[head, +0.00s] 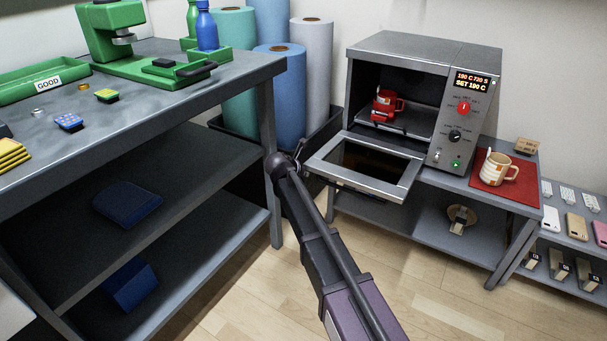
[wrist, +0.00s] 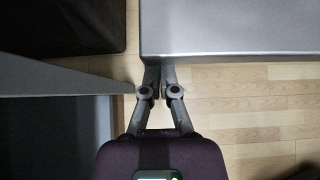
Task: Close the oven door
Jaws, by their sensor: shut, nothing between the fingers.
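The oven (head: 425,95) stands on a grey stand at the back right. Its door (head: 401,193) is hinged down and open, lying about level, with a dark window in a grey frame. A red mug (head: 388,101) sits inside the oven cavity. My arm reaches up from the bottom, its far end just left of the door. My gripper (wrist: 160,80) is shut and empty in the wrist view. Its tips are by the lower edge of a grey panel at the upper right; whether they touch it, I cannot tell. My fingers are largely hidden in the head view.
A grey workbench (head: 262,74) with shelves stands left of my arm. A dark bin (head: 322,139) of coloured rolls stands behind, between bench and oven. A cream mug (head: 499,169) sits on a red mat (head: 489,184) right of the oven. Wood floor (head: 440,305) is clear in front.

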